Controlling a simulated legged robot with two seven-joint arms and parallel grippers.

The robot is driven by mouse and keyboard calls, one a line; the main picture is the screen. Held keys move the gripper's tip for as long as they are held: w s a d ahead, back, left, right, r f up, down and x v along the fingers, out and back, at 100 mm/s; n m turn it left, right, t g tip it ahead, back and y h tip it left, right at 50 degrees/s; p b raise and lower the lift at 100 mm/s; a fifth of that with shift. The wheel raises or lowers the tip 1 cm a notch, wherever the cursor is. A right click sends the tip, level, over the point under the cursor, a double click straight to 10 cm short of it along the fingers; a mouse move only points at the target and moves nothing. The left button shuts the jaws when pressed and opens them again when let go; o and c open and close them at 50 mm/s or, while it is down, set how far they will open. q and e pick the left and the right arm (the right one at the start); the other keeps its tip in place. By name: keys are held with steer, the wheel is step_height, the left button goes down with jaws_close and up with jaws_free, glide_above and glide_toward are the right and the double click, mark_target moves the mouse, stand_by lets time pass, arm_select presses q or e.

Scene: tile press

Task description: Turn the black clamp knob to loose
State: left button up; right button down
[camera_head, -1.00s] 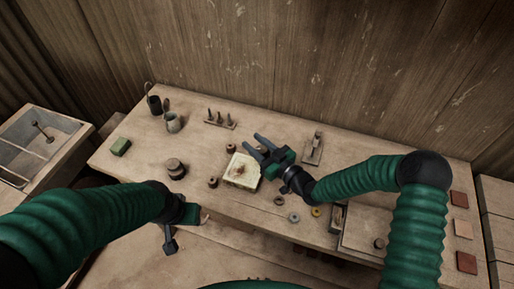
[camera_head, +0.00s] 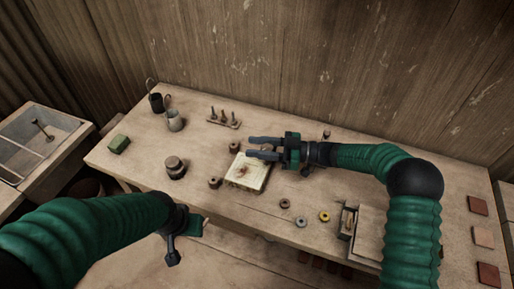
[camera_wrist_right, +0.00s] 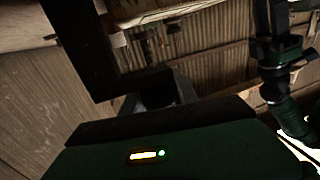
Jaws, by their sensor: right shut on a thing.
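My right gripper (camera_head: 249,146) reaches in from the right, above the back edge of a pale square block (camera_head: 247,175) with a brown stain. Its two dark fingers point left. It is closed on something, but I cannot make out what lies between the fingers. In the right wrist view, dark gripper parts (camera_wrist_right: 80,45) fill much of the left and middle. I cannot pick out the black clamp knob for certain in either view. My left gripper (camera_head: 172,250) hangs at the bench's front edge, and its opening cannot be told.
A dark-lidded round pot (camera_head: 175,168) stands left of the block. Several small rings, including a yellow one (camera_head: 324,216), lie to its right. A peg rack (camera_head: 223,121) and cups stand behind. A wooden box (camera_head: 369,232) is at front right. The bench's left front is clear.

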steer(key=shift+w+r, duration=0.1)
steer(key=shift+r, duration=0.1)
stand_by(0.3)
steer(key=c, duration=1.2)
jaws_free()
steer(key=shift+c, duration=0.2)
steer(key=o, duration=0.3)
steer(key=shift+d+f, duration=0.1)
steer(key=shift+f, duration=0.05)
steer(key=s+d+b, duration=0.1)
steer(key=d, duration=1.6)
steer(key=shift+b, duration=0.3)
steer(key=shift+a, duration=0.1)
